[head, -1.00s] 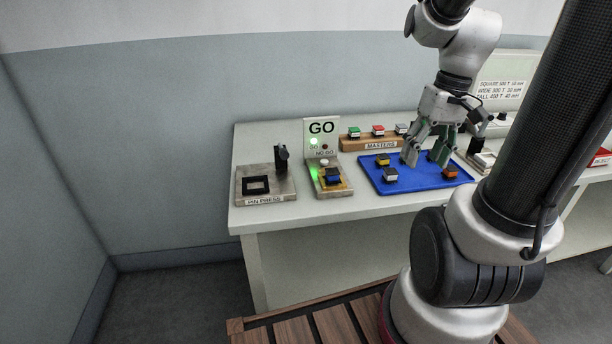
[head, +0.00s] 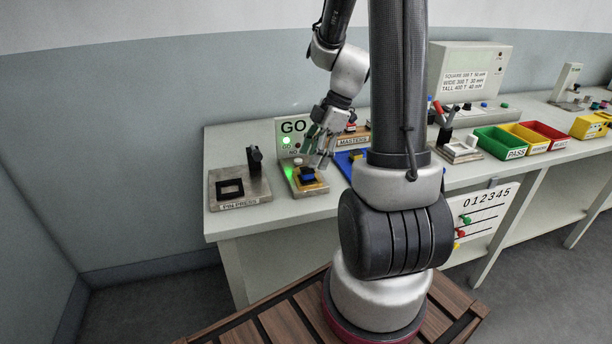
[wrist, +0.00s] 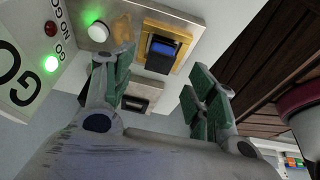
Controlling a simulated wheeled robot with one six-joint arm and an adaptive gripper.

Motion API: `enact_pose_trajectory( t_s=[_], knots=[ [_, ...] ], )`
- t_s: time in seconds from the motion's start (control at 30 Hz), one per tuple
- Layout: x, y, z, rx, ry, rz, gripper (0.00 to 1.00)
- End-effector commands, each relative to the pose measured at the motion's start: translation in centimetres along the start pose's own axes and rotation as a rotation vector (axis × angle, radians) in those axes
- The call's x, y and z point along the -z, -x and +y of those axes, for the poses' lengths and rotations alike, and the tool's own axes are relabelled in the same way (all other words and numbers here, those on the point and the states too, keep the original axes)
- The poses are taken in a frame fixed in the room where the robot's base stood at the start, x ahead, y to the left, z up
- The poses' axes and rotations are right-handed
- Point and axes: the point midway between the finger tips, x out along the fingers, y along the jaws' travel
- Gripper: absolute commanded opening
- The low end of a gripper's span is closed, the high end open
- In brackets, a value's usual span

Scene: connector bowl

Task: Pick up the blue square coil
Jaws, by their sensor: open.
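The blue square coil (head: 307,174) sits in the yellow-framed nest of the GO gauge (head: 291,184), with a black part showing beside its blue face. In the wrist view the coil (wrist: 164,47) lies inside the yellow frame, beyond and between my fingers. My gripper (head: 318,150) is above the gauge, just above and right of the coil in the head view. In the wrist view my gripper (wrist: 160,88) has its green-padded fingers spread wide with nothing between them. The fingers look apart from the coil.
The GO sign (head: 293,128) stands upright behind the nest, with its green lamp lit. The pin press (head: 240,188) is to the left. The blue tray (head: 345,160) and MASTERS rack (head: 357,138) are right, partly hidden by my arm. Green, yellow and red bins stand farther right.

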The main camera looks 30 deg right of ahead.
Motion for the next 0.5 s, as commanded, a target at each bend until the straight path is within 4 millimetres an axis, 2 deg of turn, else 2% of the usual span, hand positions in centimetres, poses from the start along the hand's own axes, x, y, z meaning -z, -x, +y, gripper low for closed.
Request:
enact_pose_trajectory(
  t_s=[0.2, 0.3, 0.5],
  knots=[
    [0.1, -3.4, 0.0, 0.003, -0.001, 0.001, 0.57],
    [0.1, -4.1, 0.1, 0.001, -0.001, -0.001, 0.57],
    [0.1, -4.2, 0.1, 0.000, -0.001, -0.001, 0.57]
  ],
)
